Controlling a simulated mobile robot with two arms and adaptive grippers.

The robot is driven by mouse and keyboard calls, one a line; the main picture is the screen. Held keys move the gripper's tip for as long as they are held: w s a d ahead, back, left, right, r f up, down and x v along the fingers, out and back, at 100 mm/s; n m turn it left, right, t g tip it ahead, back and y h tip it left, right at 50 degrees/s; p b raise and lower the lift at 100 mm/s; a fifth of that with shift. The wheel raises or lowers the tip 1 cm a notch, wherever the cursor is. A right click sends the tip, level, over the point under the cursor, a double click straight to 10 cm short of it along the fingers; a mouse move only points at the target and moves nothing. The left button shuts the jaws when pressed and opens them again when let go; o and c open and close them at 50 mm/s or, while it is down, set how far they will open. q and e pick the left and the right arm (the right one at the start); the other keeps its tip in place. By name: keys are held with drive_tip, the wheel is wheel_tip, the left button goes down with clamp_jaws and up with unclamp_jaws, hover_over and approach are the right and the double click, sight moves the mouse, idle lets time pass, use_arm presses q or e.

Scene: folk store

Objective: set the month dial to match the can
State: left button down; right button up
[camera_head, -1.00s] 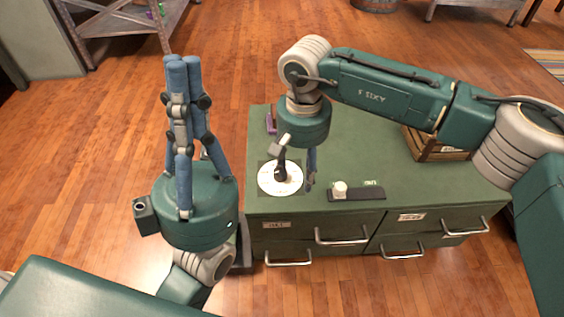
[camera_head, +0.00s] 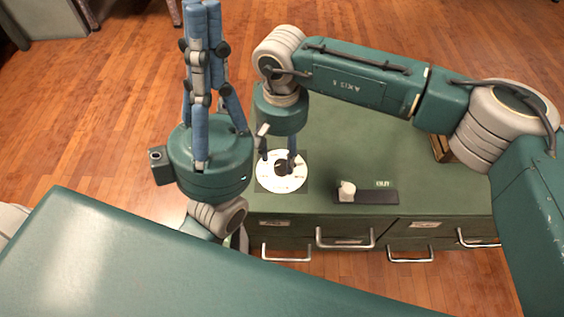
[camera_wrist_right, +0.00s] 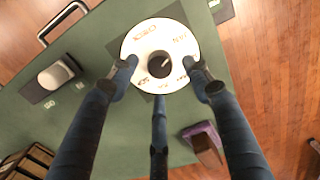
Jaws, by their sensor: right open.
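The month dial (camera_head: 283,184) is a white disc with a black knob (camera_wrist_right: 159,65) at its centre, lying on the green cabinet top. Orange-brown labels ring the disc, but I cannot read them surely. A pale mark on the knob points up and right in the right wrist view. My right gripper (camera_head: 279,161) is open above the dial, its fingertips spread around the knob; I cannot tell whether they touch the disc. My left gripper (camera_head: 203,8) points up at the left, its fingers together and empty. I cannot make out a can for certain.
A dark strip (camera_head: 378,197) with a whitish block (camera_head: 347,191) lies right of the dial. A purple item (camera_wrist_right: 200,131) and a wooden crate (camera_wrist_right: 27,163) show in the right wrist view. Drawer handles (camera_head: 345,240) stick out from the cabinet front.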

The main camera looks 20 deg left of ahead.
sight(282, 164)
wheel_tip(282, 164, down, 4)
drive_tip(key=shift+f+b, duration=0.1)
drive_tip(key=shift+b, duration=0.35)
drive_tip(key=c, duration=1.2)
